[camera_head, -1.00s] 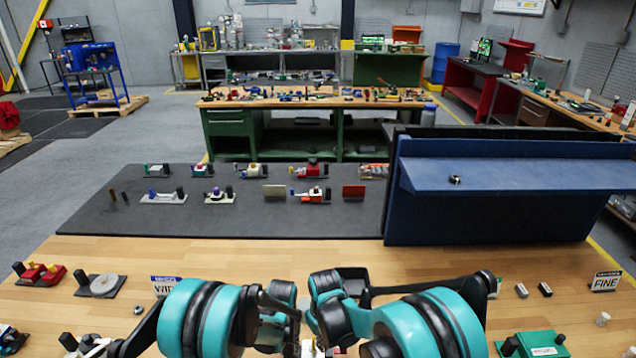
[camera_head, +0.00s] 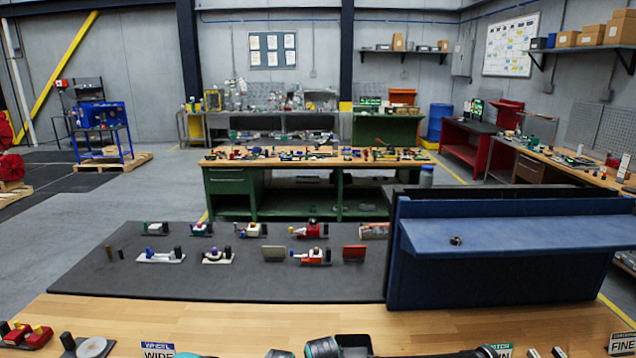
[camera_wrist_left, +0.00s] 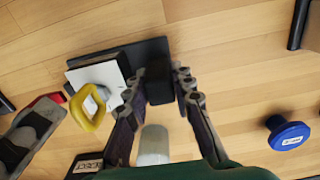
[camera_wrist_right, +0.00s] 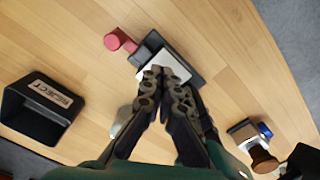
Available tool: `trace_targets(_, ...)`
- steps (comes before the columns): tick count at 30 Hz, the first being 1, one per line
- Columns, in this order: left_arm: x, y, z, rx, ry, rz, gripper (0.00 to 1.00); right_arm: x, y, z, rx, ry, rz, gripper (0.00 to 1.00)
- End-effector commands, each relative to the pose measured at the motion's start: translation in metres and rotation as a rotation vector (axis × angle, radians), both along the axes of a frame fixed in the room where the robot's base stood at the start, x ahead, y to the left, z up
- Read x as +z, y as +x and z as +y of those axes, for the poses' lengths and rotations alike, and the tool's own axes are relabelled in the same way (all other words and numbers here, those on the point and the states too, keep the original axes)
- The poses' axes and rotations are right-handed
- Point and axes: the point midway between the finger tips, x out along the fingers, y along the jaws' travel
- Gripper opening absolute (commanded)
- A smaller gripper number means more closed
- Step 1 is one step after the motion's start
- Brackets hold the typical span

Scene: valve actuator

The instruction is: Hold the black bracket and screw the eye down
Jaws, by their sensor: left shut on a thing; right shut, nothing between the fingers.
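The black bracket (camera_wrist_left: 159,92) stands up from a dark base plate (camera_wrist_left: 150,47) in the left wrist view. My left gripper (camera_wrist_left: 158,76) is shut on it, one finger on each side. Beside it on the plate is a white block (camera_wrist_left: 92,75) with a yellow eye (camera_wrist_left: 88,110), a ring that looks tilted. My right gripper (camera_wrist_right: 161,74) is shut and empty in the right wrist view. Its fingertips are over a white block (camera_wrist_right: 178,66) on a dark plate (camera_wrist_right: 188,54). The fingers hide part of it, and I cannot make out the eye there.
A dark bin marked REJECT (camera_wrist_right: 28,112) stands left in the right wrist view. A red knob (camera_wrist_right: 112,42) lies beyond the fingertips. A blue round part (camera_wrist_left: 287,133) is at right in the left wrist view. A blue shelf (camera_head: 510,238) stands behind the wooden table.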

Motion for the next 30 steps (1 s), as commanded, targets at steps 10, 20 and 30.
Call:
trace_targets(10,-0.0001,0.0002,0.0001,0.000,0.000,-0.001,0.00,-0.0001,0.0021,0.0030,0.000,0.000,0.000,0.00)
trace_targets(20,-0.0001,0.0001,0.0000,0.000,0.000,0.000,0.00,0.0000,0.0020,0.0033,0.000,0.000,-0.001,0.00)
trace_targets(30,-0.0001,0.0001,-0.0003,0.000,-0.001,0.000,0.00,0.0000,-0.0017,0.0066,0.001,0.001,0.000,0.00)
